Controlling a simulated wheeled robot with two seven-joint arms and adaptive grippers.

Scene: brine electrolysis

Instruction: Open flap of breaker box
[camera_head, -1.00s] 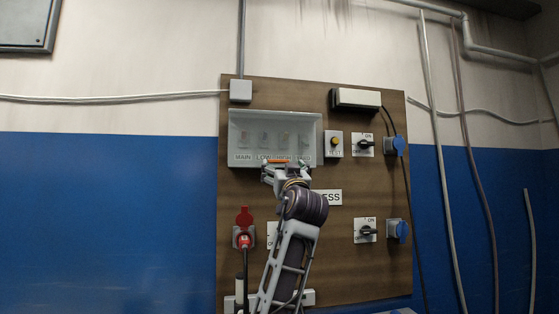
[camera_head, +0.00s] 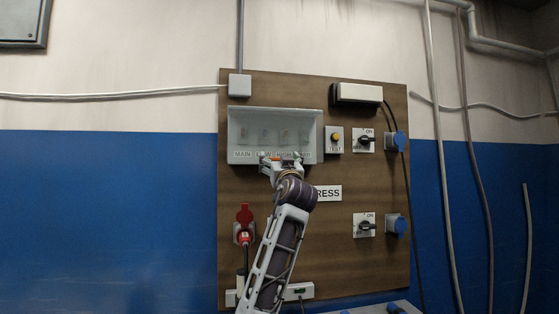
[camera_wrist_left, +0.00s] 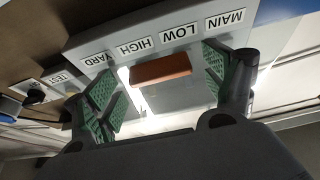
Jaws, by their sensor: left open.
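The grey breaker box (camera_head: 233,145) is mounted on the upper left of a brown wooden board. Its clear flap (camera_head: 275,122) appears shut, with the breakers showing dimly behind it. The flap's orange handle (camera_wrist_left: 160,69) shows in the left wrist view between the green finger pads of my left gripper (camera_wrist_left: 160,82). That gripper (camera_head: 281,158) is at the box's lower edge in the head view, open, with a finger on each side of the handle. I see gaps between pads and handle. The gripper mostly hides the handle in the head view. My right gripper is out of view.
The wooden board (camera_head: 340,265) also carries a yellow test button (camera_head: 335,138), rotary switches (camera_head: 365,226), blue sockets (camera_head: 397,225) and a red plug (camera_head: 245,237). A partly covered sign (camera_head: 328,193) is beside my left arm. Cables hang at the right.

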